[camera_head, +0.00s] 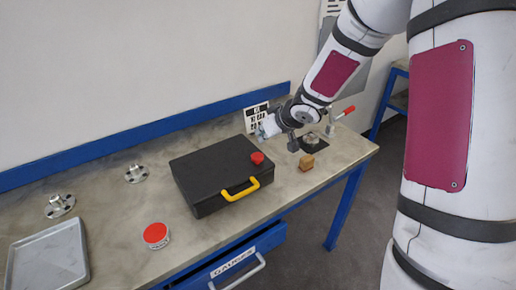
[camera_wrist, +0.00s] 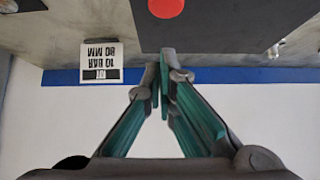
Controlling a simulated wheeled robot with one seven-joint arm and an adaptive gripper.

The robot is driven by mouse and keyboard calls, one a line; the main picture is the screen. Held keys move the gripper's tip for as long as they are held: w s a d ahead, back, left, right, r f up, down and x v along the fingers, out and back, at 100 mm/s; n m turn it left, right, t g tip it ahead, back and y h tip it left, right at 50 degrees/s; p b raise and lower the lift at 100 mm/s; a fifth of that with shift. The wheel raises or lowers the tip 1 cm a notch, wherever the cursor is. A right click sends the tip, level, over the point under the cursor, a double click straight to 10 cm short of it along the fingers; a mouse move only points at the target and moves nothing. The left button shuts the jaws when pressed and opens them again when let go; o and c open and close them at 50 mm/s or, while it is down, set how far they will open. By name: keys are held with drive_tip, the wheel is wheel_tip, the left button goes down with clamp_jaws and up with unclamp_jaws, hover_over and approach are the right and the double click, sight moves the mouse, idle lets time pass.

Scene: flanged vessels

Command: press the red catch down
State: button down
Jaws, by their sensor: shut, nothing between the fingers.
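The red catch (camera_head: 257,158) is a round red knob on top of a black case (camera_head: 205,170) with a yellow handle (camera_head: 240,189), near the case's right front. In the wrist view the red catch (camera_wrist: 166,7) is cut off by the top edge, on the dark case top (camera_wrist: 225,25). My gripper (camera_wrist: 167,53) is shut and empty, with its fingertips together. The tips are in line with the catch in that view but apart from it. In the head view my gripper is small beside the back right of the case, and its fingertips are hard to make out.
A printed card (camera_head: 256,116) stands behind the case by the wall. A red-handled clamp (camera_head: 343,114) and a tan block (camera_head: 306,162) are to the right.

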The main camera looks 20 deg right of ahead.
sight(260, 156)
drive_tip(key=f, duration=0.1)
drive_tip(key=w+f, duration=0.1)
drive_tip(key=f+b, duration=0.1)
drive_tip(key=f, duration=0.1)
drive_tip(key=shift+w+a, duration=0.3)
drive_tip(key=shift+s+f, duration=0.1)
drive_tip(key=shift+f, duration=0.75)
drive_tip(key=shift+f, duration=0.1)
